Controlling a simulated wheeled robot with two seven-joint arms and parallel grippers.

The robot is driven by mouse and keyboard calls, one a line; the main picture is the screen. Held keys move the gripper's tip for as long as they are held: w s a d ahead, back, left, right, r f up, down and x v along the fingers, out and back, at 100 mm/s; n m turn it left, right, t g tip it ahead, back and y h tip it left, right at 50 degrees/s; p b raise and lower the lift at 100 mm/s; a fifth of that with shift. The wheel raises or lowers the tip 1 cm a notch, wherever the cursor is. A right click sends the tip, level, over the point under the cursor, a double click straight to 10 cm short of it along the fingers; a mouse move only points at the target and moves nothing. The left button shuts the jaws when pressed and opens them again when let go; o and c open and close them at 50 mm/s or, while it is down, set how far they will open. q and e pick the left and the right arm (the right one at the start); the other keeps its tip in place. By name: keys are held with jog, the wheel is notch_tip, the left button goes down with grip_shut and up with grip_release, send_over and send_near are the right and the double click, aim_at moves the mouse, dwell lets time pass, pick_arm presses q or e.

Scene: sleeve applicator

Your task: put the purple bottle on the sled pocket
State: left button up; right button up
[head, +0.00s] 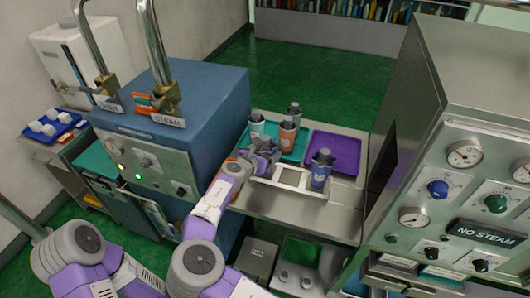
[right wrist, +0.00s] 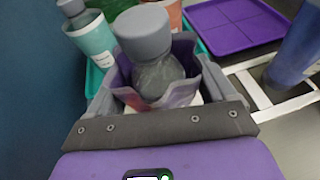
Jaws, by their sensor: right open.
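A bottle with a grey cap and a purple outer part, which I take as the purple bottle (right wrist: 160,78), stands between the fingers in the right wrist view. In the head view it is mostly hidden by my right gripper (head: 265,155). My right gripper is open, with one finger on each side of the bottle; I cannot tell whether they touch it. The sled (head: 309,191) is a pale frame just right of the gripper, with an open pocket at its left. A blue bottle (head: 320,172) stands at the sled's right part. My left gripper is not in view.
An empty-looking purple tray (head: 340,150) lies behind the sled. A blue machine (head: 215,100) stands left, a steel steam cabinet (head: 470,100) right.

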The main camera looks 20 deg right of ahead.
jog(key=shift+a+r, duration=0.1)
jog(key=shift+r, duration=0.15)
jog(key=p+v, duration=0.1)
jog(key=v, duration=1)
jog(key=shift+s+a, duration=0.25)
jog(key=shift+s, duration=0.1)
